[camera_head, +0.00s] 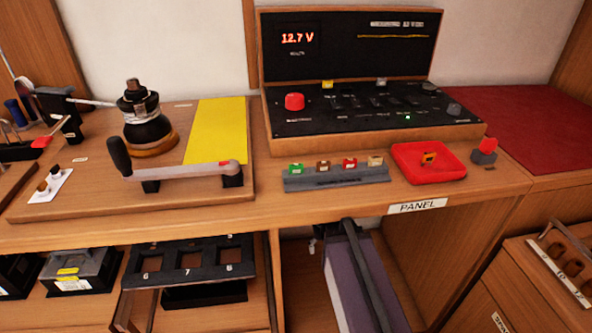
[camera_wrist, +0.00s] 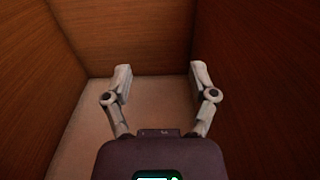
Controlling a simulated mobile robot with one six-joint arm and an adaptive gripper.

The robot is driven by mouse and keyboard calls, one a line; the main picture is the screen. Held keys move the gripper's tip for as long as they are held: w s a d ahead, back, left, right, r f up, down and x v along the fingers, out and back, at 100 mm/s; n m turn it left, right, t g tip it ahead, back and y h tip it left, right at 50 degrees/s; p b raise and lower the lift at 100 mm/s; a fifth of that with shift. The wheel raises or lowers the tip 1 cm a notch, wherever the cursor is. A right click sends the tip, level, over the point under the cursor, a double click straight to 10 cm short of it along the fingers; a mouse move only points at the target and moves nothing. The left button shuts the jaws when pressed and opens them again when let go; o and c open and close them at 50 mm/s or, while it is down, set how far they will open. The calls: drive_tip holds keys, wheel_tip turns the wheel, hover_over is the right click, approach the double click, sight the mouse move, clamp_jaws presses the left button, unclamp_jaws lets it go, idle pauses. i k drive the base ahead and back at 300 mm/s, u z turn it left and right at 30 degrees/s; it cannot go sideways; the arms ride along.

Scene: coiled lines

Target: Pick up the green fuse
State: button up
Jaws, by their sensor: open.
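The green fuse (camera_head: 296,169) stands upright at the left end of a grey fuse rack (camera_head: 338,182) on the wooden bench, in front of the control panel. A brown fuse (camera_head: 323,166), a red fuse (camera_head: 350,164) and a tan fuse (camera_head: 375,162) stand to its right in the same rack. My gripper (camera_wrist: 160,80) shows in the wrist view, open and empty, inside a wood-walled space with a pale floor. The fuses do not show in the wrist view. In the head view my gripper cannot be made out clearly.
A red tray (camera_head: 402,166) with an orange fuse (camera_head: 428,158) lies right of the rack. A red-topped grey knob piece (camera_head: 484,150) stands beyond it. A grey lever (camera_head: 185,173) reaches close to the rack's left. The control panel (camera_head: 300,122) stands behind. The bench's front edge is close.

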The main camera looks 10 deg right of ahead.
sight(298, 168)
drive_tip(key=z, duration=0.55)
drive_tip(key=k, duration=1.15)
drive_tip(key=u, duration=0.55)
